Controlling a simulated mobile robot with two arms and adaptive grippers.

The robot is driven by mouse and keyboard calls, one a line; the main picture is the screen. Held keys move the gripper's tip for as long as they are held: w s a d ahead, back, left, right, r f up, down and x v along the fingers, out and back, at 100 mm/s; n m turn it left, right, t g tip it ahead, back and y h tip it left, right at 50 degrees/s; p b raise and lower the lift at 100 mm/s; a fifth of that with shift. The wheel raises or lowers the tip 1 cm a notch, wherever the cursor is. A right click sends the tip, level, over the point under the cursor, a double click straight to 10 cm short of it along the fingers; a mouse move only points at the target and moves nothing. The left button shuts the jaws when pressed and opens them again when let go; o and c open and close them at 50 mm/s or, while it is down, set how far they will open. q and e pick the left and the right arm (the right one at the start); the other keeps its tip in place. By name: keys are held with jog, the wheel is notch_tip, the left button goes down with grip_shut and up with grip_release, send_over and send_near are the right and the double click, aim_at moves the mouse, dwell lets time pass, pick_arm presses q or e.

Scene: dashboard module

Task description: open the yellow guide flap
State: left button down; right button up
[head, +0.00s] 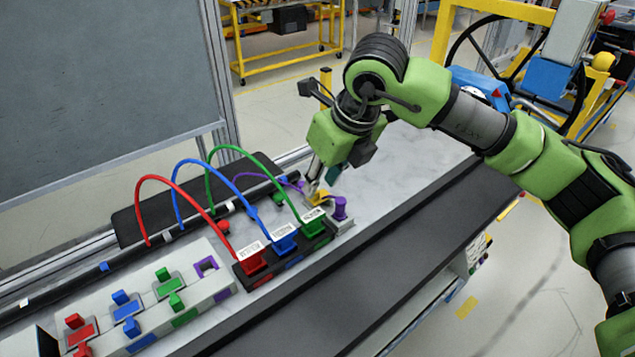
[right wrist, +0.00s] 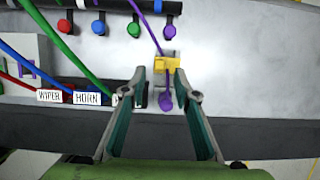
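The yellow guide flap (right wrist: 167,62) sits near the top centre of the right wrist view, with a purple cable running over it. In the head view, the yellow piece (head: 321,196) is partly hidden behind my right gripper (head: 318,186). In the right wrist view, my right gripper (right wrist: 160,80) is open, its two fingers apart below the flap, with nothing held between them. Whether a finger touches the flap I cannot tell. A purple plug (right wrist: 166,101) shows between the fingers, just below the flap. My left gripper is not in view.
Red, blue and green cables end in a labelled black connector block (head: 262,274) left of the flap. A grey panel with coloured switches (head: 190,312) lies further left. A dark bar with coloured plugs (right wrist: 100,8) runs behind. The tabletop (head: 410,145) right of the flap is clear.

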aim_at(318, 202)
jog(key=shift+p+x, duration=0.3)
jog(key=shift+x, duration=1.5)
grip_shut()
